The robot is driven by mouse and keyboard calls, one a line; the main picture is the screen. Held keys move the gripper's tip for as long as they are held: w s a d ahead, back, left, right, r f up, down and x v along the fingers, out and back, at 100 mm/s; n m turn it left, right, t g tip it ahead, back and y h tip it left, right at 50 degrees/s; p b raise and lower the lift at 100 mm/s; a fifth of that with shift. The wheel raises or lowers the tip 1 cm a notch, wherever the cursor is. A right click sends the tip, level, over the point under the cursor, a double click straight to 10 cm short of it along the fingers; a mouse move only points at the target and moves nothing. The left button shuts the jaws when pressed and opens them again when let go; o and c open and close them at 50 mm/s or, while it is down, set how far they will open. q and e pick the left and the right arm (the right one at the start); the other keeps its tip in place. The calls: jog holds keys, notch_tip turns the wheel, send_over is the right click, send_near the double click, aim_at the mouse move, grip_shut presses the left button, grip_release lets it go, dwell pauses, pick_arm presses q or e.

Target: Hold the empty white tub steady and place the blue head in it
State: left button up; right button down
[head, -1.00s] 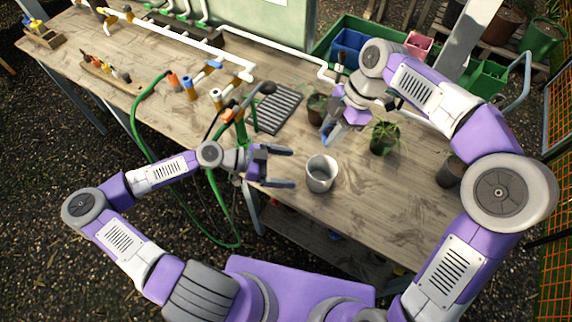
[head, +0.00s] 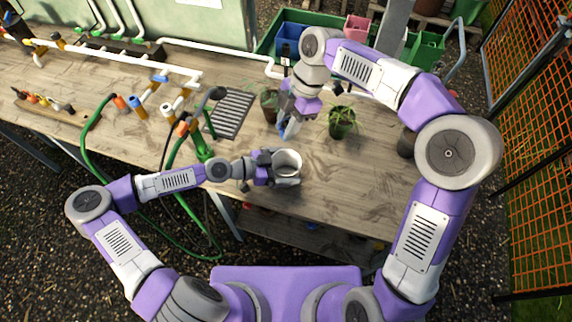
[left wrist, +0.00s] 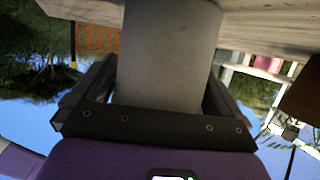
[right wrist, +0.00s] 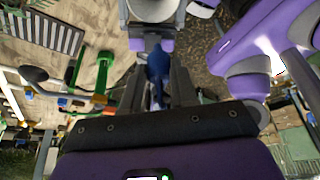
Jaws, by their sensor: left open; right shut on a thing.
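The empty white tub (head: 289,160) stands upright near the front edge of the table. My left gripper (head: 281,170) is open, with its fingers reaching along either side of the tub. In the left wrist view the tub's wall (left wrist: 168,55) fills the space between the two fingers; I cannot tell whether they touch it. My right gripper (head: 289,130) is shut on the blue head (head: 282,127), held just behind and above the tub. The blue head also shows between the fingers in the right wrist view (right wrist: 157,65). The tub's floor is mostly hidden.
A potted plant (head: 342,121) stands right of my right gripper, with another pot (head: 269,106) behind it. A dark grate (head: 231,112) and a green hose stand (head: 201,148) are on the left. The table right of the tub is clear.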

pick_arm(q)
jog(key=c, duration=0.7)
pick_arm(e)
send_over(287, 154)
jog(key=s, duration=0.4)
jog(key=shift+w+f, duration=0.15)
jog(key=shift+f, duration=6.2)
jog(key=c, duration=0.8)
grip_release()
jog(key=v, duration=1.2)
jog(key=shift+w, duration=0.1)
